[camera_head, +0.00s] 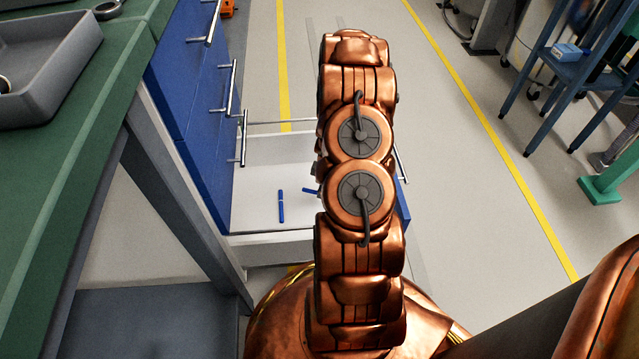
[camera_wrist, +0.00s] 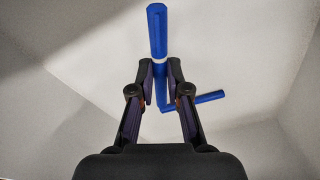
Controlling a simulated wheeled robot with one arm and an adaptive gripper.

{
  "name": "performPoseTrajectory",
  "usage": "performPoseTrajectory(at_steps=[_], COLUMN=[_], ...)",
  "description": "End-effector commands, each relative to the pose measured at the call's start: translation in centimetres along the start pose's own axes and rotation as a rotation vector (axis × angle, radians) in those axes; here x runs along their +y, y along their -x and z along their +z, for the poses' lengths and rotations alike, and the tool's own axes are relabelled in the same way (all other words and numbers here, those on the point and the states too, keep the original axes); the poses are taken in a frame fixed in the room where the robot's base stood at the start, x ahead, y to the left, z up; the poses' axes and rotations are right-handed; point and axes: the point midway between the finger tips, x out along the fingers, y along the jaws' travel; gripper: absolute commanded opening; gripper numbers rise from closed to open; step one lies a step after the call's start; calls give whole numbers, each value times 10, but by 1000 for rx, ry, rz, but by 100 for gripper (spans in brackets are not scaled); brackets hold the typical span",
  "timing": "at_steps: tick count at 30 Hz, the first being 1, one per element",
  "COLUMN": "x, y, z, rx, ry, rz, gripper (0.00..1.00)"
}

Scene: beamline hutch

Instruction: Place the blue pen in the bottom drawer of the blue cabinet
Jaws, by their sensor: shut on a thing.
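The blue cabinet (camera_head: 197,120) stands left of my arm, with a low drawer (camera_head: 270,245) pulled out. The drawer is white inside. A blue pen (camera_head: 281,207) lies on its floor, and part of another blue thing (camera_head: 311,190) shows at my arm's edge. In the wrist view, my gripper (camera_wrist: 161,78) is shut on a blue pen (camera_wrist: 157,30) with a pale band, over the white drawer interior. A second blue pen (camera_wrist: 209,97) lies beyond the right finger. My arm hides my gripper in the head view.
A green-topped bench (camera_head: 60,200) with a grey tray (camera_head: 50,75) is at the left. A blue cart (camera_head: 560,75) stands at the upper right. The floor between, with yellow lines, is clear.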

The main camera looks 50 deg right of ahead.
Motion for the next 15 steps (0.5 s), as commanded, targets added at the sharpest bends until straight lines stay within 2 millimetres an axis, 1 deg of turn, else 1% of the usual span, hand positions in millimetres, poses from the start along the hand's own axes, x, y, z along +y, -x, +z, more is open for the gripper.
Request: performPoseTrajectory(at_steps=[1,3,9,15], x=[10,20,45,62], y=[-4,-5,-9,-10], z=[-1,-6,-14,-21], rx=[-1,0,0,0], ry=[-1,-1,-2,-4], rz=[3,5,3,4], gripper=[0,0,0,0])
